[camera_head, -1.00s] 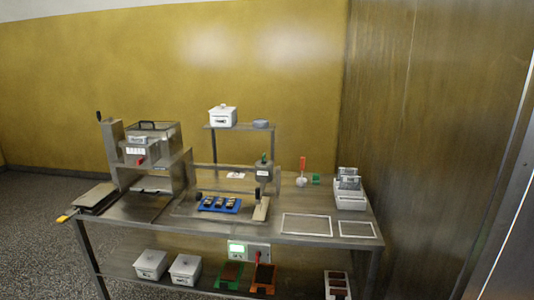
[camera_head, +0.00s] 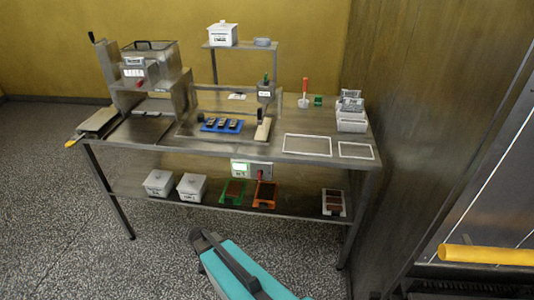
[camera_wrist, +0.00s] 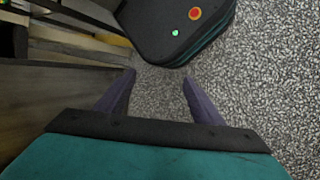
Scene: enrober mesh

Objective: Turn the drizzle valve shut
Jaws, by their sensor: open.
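A small grey canister (camera_head: 265,91) with a pale label and a green top is mounted on a frame over the middle of the steel table. A red handle (camera_head: 140,83) sits on the front of the square steel tank at the table's left. Labels are too small to read, so I cannot tell which is the drizzle valve or how far it is turned. My gripper (camera_wrist: 158,86) is open and empty in the wrist view, above the speckled floor. In the head view my teal arm is low in front of the table, well apart from both fittings.
The steel table (camera_head: 255,155) holds a blue tray (camera_head: 221,125) with dark pieces, a red-handled tool (camera_head: 304,93) and white bins (camera_head: 351,115). A raised shelf carries a white lidded pot (camera_head: 222,35). A wall closes the right side. Floor (camera_head: 70,220) is clear at front left.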

